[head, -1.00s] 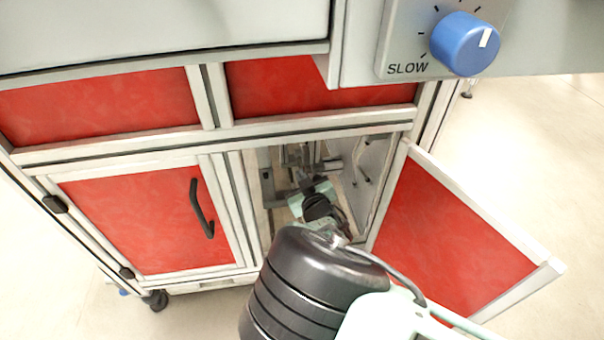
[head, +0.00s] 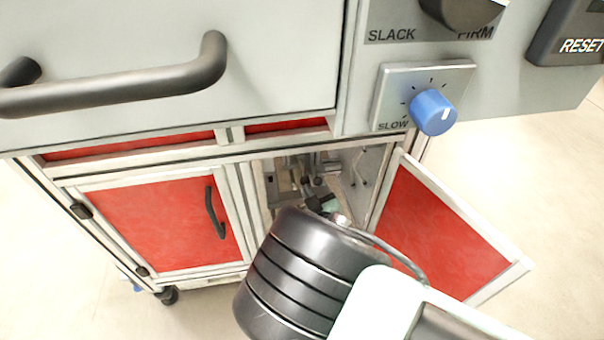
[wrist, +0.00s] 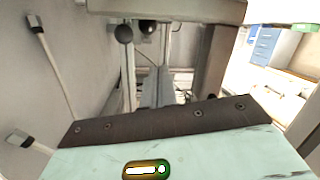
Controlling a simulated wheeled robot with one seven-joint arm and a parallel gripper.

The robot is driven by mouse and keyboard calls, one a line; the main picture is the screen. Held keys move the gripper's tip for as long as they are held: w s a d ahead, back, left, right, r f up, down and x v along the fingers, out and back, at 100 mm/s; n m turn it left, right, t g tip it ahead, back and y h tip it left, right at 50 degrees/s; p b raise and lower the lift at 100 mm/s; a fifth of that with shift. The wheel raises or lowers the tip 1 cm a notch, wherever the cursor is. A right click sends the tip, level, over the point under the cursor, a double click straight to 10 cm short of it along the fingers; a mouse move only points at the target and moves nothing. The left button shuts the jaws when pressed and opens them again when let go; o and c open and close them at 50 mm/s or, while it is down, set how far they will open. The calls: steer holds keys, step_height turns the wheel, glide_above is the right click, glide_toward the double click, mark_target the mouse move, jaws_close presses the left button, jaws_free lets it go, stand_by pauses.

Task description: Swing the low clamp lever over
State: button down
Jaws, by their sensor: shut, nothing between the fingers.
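My gripper (head: 306,184) reaches into the open lower right compartment of the cabinet. In the wrist view its closed grey fingers (wrist: 160,88) point away beyond the dark bar of the pale green hand, with nothing between them. A dark ball knob (wrist: 124,34), probably on the clamp lever, hangs ahead and to the left of the fingertips, apart from them in the picture. A second dark knob (wrist: 147,27) shows beside it. In the head view the clamp parts (head: 322,166) are small and partly hidden by my arm, so I cannot tell the lever's angle.
The red compartment door (head: 440,232) stands open on the right. The left red door (head: 150,225) is shut. A drawer handle (head: 120,78) and blue speed knob (head: 433,112) stick out above. The compartment's side wall (wrist: 45,85) is close on the left.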

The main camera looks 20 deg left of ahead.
mark_target(305, 179)
steer(key=w+a+m+t+b, duration=0.1)
steer(key=w+b, duration=0.1)
steer(key=b, duration=0.4)
steer(key=w+a+m+t+b, duration=0.1)
steer(key=w+b, duration=0.2)
steer(key=b, duration=0.4)
steer(key=w+a+b, duration=0.2)
steer(key=b, duration=0.4)
steer(key=shift+w+m+t+b, duration=0.35)
steer(key=shift+m+t, duration=0.05)
steer(key=shift+s+d+f+b, duration=0.1)
steer(key=shift+s+f+b, duration=0.05)
steer(key=shift+f+b, duration=0.3)
steer(key=shift+s+d+f+b, duration=0.1)
steer(key=shift+f+b, duration=0.25)
steer(key=shift+f, duration=0.15)
steer(key=shift+s+d+f+b, duration=0.15)
steer(key=shift+d+f+b, duration=0.1)
steer(key=shift+f+b, duration=0.35)
